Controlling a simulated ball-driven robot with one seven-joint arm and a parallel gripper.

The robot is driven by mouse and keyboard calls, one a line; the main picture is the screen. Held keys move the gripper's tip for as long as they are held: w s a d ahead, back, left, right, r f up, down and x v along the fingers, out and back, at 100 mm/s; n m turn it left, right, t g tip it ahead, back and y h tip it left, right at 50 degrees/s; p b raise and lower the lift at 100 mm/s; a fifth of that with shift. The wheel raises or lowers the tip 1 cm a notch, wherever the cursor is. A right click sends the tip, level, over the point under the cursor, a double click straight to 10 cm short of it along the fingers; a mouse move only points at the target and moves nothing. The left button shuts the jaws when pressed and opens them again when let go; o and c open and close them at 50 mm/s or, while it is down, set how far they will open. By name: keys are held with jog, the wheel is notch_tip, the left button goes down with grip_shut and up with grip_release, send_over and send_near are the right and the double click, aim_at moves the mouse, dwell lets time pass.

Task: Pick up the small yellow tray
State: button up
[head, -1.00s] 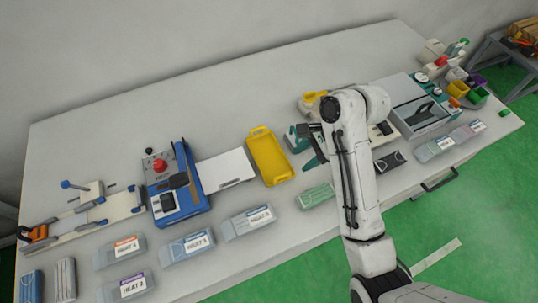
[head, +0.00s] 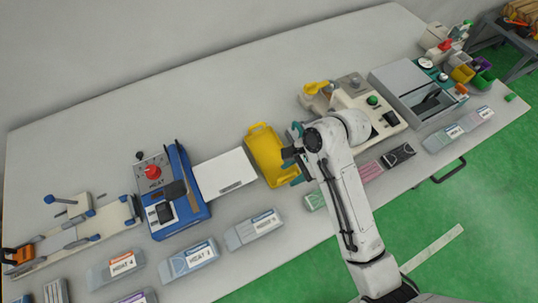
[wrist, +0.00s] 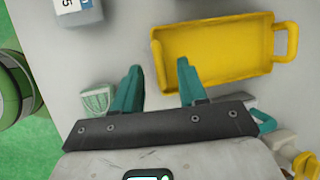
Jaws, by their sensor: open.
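The small yellow tray (head: 263,148) lies on the white table, right of a flat white plate. It has a raised rim and a loop handle at its far end. In the wrist view the tray (wrist: 222,45) lies just beyond my fingertips, its handle to the right. My gripper (wrist: 160,72) is open and empty, with two teal fingers apart. One fingertip overlaps the tray's near edge in the picture; I cannot tell if it touches. In the head view my gripper (head: 294,165) is at the tray's right side, partly hidden by my arm.
A blue press machine (head: 172,190) and the white plate (head: 225,174) stand left of the tray. A cream machine (head: 368,112) stands to the right. Labelled boxes (head: 254,229) line the front edge. The table behind the tray is clear.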

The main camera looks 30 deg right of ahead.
jog(key=shift+w+a+f+b, duration=0.1)
jog(key=shift+a+f+b, duration=0.2)
jog(key=shift+f, duration=0.3)
jog(key=shift+r, duration=0.1)
grip_shut()
